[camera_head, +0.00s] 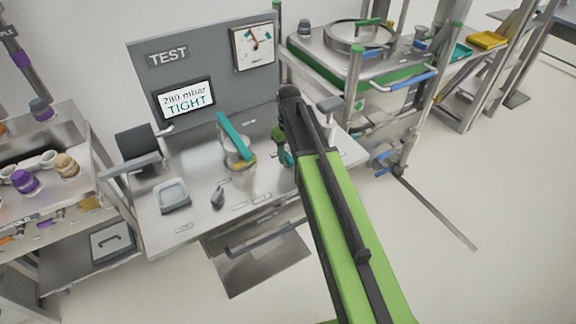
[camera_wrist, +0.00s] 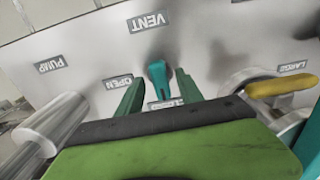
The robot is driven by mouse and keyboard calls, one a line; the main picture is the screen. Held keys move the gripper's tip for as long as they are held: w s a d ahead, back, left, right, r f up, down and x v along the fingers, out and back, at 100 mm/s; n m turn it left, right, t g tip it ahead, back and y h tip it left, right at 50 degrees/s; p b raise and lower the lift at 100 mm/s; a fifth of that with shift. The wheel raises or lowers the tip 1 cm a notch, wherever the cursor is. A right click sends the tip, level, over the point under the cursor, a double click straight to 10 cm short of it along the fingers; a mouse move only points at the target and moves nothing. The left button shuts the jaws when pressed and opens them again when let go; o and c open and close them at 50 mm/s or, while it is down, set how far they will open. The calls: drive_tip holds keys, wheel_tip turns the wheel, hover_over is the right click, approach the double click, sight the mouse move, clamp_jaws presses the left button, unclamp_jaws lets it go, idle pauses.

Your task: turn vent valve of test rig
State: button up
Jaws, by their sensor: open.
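The test rig (camera_head: 215,60) has an upright grey panel marked TEST. Its screen (camera_head: 187,99) reads 280 mbar TIGHT. In the wrist view the vent valve (camera_wrist: 158,78) is a small teal handle on the metal deck, beside an upside-down VENT label (camera_wrist: 146,22). An OPEN label (camera_wrist: 118,82) lies to its left. My gripper (camera_wrist: 157,92) is open, with one green finger on each side of the handle. I cannot tell whether either finger touches it. In the head view my gripper (camera_head: 282,147) is partly hidden by my arm, and the valve is hidden there.
A teal clamp lever (camera_head: 234,137) stands on the deck left of my gripper. A metal cylinder (camera_wrist: 55,125) near the PUMP label and a yellow part (camera_wrist: 282,87) near LARGE flank the gripper. A dial gauge (camera_head: 254,46) is on the panel. A cart (camera_head: 30,205) stands left.

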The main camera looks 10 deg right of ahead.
drive_tip(key=shift+f, duration=0.25)
clamp_jaws()
drive_tip(key=shift+m, duration=0.3)
drive_tip(key=m, duration=1.3)
drive_tip(key=shift+m, duration=2.1)
